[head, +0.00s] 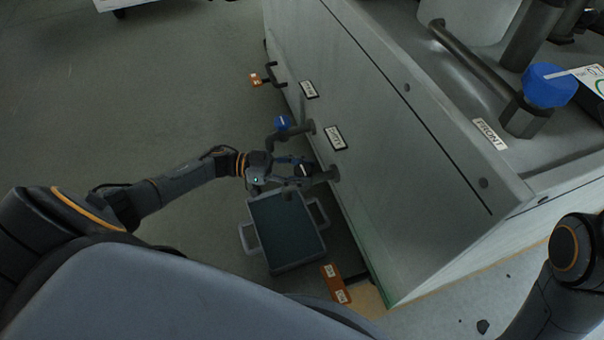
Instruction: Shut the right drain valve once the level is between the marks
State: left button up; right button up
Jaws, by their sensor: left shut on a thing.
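The nearer drain valve (325,176) sticks out low from the machine's side panel; I take it to be the right one. My left gripper (295,168) is shut on its blue handle (303,170), which is mostly hidden by the fingers. A second drain valve with a blue handle (283,123) stands just beyond it, apart from the fingers. A grey tank with side handles (285,268) sits on the floor below the nearer valve, dark inside. I cannot make out its level or marks. My right gripper is out of view.
The grey machine (400,200) fills the right side, with small labels (334,137) above the valves. A larger blue knob (548,85) is on its top. Orange tags (335,283) are near the floor. The floor (130,100) at left is clear.

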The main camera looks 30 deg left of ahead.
pick_arm(q)
jog(key=shift+r, duration=0.1)
dwell(0.4)
jog(key=o, duration=1.2)
jog(key=shift+w+d+g, duration=0.1)
jog(key=shift+g, duration=0.2)
jog(key=shift+c, duration=0.2)
jog(key=v, duration=1.2)
